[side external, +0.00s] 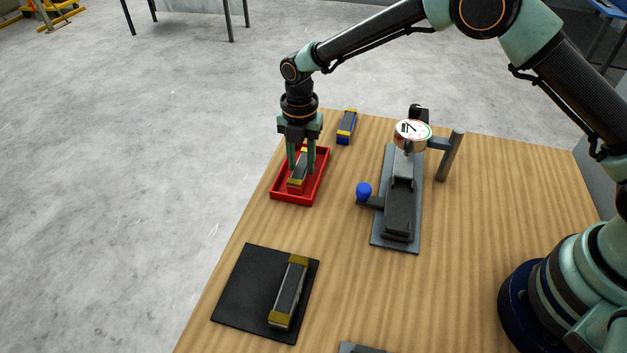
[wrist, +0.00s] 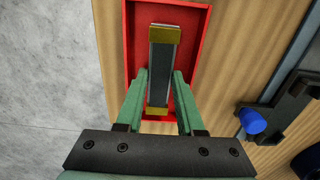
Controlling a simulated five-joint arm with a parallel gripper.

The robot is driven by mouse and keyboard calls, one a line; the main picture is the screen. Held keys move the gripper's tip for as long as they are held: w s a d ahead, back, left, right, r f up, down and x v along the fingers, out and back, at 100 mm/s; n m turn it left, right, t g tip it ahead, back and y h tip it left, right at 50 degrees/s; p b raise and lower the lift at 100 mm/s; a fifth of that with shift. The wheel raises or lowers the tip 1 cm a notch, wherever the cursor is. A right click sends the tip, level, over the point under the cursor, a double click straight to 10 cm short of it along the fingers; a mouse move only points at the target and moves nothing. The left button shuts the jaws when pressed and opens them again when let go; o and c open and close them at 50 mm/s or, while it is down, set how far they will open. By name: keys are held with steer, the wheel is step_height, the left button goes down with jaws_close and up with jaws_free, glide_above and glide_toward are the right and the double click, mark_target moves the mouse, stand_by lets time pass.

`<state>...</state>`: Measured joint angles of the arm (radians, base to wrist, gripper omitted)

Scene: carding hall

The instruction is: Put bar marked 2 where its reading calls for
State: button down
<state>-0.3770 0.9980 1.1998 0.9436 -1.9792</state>
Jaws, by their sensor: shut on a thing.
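A dark grey bar with yellow ends (side external: 297,182) is in the red tray (side external: 277,200), and it also shows in the wrist view (wrist: 160,75). My gripper (side external: 302,168) reaches down over the tray with a finger on each side of this bar, shut on it. No number can be read on the bar. A gauge (side external: 412,130) with a round white dial stands over a grey fixture (side external: 381,240); its needle is too small to read surely. A second bar (side external: 289,290) lies on a black mat (side external: 240,290). A third bar, yellow and blue (side external: 346,126), lies behind the tray.
A blue knob (side external: 364,190) sticks out left of the fixture, and a grey post (side external: 451,155) stands at its right. A grey edge of something (side external: 360,348) shows at the bottom. The wood between tray and mat is clear.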

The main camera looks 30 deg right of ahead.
steer(key=c, duration=0.5)
jaws_free()
steer(key=shift+f, duration=0.1)
